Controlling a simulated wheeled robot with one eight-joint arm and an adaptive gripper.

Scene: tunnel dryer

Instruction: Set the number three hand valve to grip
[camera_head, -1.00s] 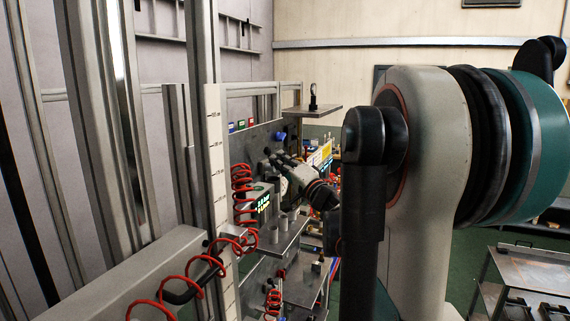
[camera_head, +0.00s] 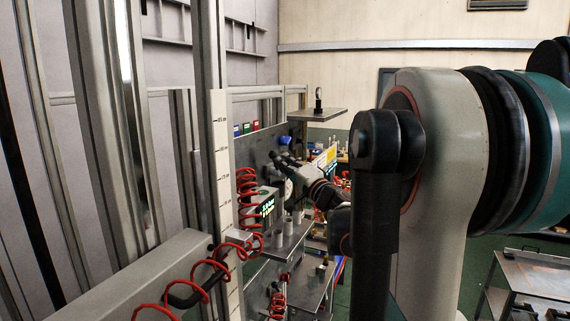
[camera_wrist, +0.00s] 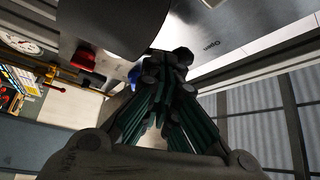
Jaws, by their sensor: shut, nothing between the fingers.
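My gripper (camera_head: 284,160) is shut and empty, close to the upright grey panel (camera_head: 264,139) in the head view. In the wrist view, the fingers of my gripper (camera_wrist: 168,62) come together in front of a pale plate with upside-down lettering that seems to read "Open" (camera_wrist: 212,45). A blue part (camera_wrist: 135,76), partly hidden, shows just left of the fingers. I cannot tell which part is the number three hand valve or how it is set; the fingers may cover it. Contact with the panel cannot be told.
A round gauge (camera_wrist: 20,42) and a red fitting (camera_wrist: 84,57) lie left in the wrist view. Red coiled hoses (camera_head: 246,186) hang beside the panel, with a shelf (camera_head: 286,242) below. A small platform (camera_head: 317,115) projects above. A metal cart (camera_head: 535,275) stands right.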

